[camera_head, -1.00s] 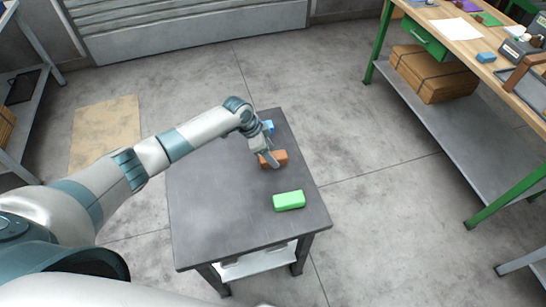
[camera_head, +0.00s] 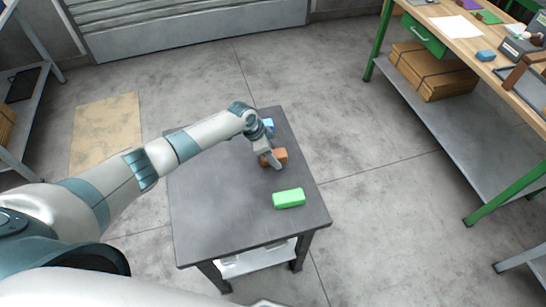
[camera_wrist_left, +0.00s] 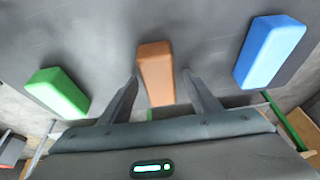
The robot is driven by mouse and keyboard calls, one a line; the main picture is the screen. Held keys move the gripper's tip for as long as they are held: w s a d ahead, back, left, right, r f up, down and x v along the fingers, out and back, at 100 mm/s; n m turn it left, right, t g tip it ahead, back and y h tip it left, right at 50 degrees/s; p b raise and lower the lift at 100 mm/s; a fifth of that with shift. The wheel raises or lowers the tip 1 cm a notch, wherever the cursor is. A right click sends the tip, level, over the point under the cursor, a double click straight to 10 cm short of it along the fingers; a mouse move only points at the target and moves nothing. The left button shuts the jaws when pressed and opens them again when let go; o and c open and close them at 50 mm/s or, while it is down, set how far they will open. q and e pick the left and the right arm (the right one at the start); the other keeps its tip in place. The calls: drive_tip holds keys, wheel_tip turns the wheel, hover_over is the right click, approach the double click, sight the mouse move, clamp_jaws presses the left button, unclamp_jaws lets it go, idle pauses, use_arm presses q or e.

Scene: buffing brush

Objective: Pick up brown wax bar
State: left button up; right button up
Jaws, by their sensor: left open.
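The brown wax bar (camera_head: 280,156) lies on the dark grey table, partly hidden by my left gripper (camera_head: 271,163) in the head view. In the left wrist view the brown bar (camera_wrist_left: 156,72) is whole and its near end lies between the two open fingers of my left gripper (camera_wrist_left: 163,92). Neither finger clearly touches the bar. My right gripper is not in view.
A green bar (camera_head: 289,198) lies nearer on the table (camera_head: 215,215), and a blue bar (camera_head: 268,124) lies beyond the brown one. Both also flank it in the left wrist view, green (camera_wrist_left: 58,92) and blue (camera_wrist_left: 269,52). The table's left part is clear.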

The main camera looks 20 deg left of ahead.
sight(278, 153)
use_arm(q)
drive_tip(key=shift+f, duration=0.15)
drive_tip(key=shift+c, duration=0.3)
drive_tip(key=c, duration=1.2)
drive_tip(key=shift+o, duration=0.2)
drive_tip(key=shift+r, duration=0.2)
drive_tip(key=shift+r, duration=0.1)
drive_tip(key=shift+r+b, duration=0.4)
drive_tip(key=shift+r, duration=0.3)
wheel_tip(278, 153, up, 2)
drive_tip(key=shift+d+r+b, duration=0.1)
drive_tip(key=shift+r+b, duration=0.15)
drive_tip(key=shift+b, duration=0.35)
drive_tip(key=s+d+r+b, duration=0.3)
drive_tip(key=s+d+r, duration=0.4)
drive_tip(key=d, duration=0.2)
